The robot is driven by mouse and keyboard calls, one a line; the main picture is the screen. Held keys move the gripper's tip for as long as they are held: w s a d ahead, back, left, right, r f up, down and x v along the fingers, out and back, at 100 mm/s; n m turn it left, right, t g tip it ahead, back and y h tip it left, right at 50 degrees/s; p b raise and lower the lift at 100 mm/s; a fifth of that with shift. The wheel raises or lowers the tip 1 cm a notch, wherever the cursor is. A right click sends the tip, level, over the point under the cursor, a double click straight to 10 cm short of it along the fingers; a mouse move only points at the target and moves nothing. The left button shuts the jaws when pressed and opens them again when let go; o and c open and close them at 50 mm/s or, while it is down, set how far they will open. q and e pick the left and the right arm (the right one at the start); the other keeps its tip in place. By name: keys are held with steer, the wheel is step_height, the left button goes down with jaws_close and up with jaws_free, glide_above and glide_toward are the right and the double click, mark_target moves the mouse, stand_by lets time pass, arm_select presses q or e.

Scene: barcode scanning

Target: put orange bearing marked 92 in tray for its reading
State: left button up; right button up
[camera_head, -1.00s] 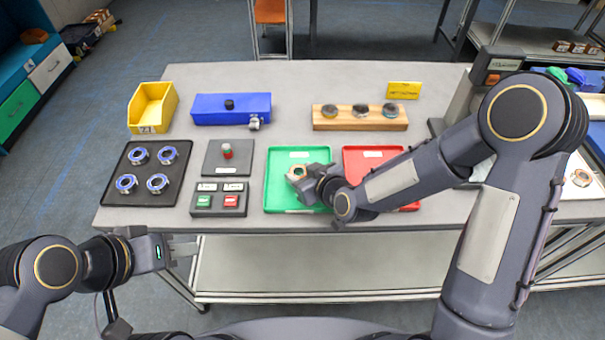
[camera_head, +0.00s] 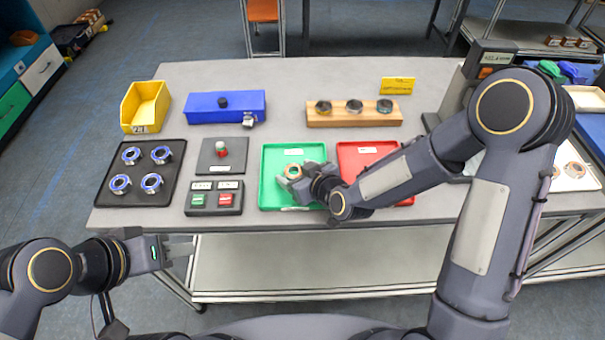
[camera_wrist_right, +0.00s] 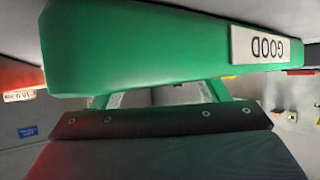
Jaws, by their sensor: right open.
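An orange-brown ring bearing (camera_head: 293,171) lies in the green tray (camera_head: 267,195), near its middle; no number on it can be read. My right gripper (camera_head: 297,178) is open, its fingertips low in the green tray right at the bearing. In the right wrist view the tray's green wall (camera_wrist_right: 140,50), with an upside-down GOOD label, covers much of the picture and hides the bearing. The open right fingers (camera_wrist_right: 165,95) show below that wall. The red tray (camera_head: 365,151) is just to the right, partly behind my arm. My left gripper (camera_head: 182,250) is off the table's front-left edge, seemingly empty.
A black tray (camera_head: 140,172) of blue-ringed bearings, a button panel (camera_head: 213,198) and a blue box (camera_head: 227,105) stand left. A wooden block (camera_head: 340,120) with several round parts is behind. At right, a white tray (camera_head: 588,183) holds more orange bearings.

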steer(key=b+v, duration=0.1)
steer(key=v, duration=1.1)
steer(key=shift+r, duration=0.1)
steer(key=shift+d+r, duration=0.15)
steer(key=shift+d, duration=0.2)
steer(key=s+d+r+m+g+h, duration=0.2)
steer(key=s+d+r+m+h, duration=0.25)
steer(key=d, duration=0.55)
steer(key=s+d+r+m+g+y, duration=0.1)
steer(key=s+d+m+g, duration=0.1)
steer(key=s, duration=1)
steer(key=shift+d+m+g, duration=0.3)
steer(key=shift+d+m, duration=0.4)
steer(key=shift+m, duration=0.35)
steer(key=shift+s+r+y, duration=0.1)
steer(key=shift+y, duration=0.15)
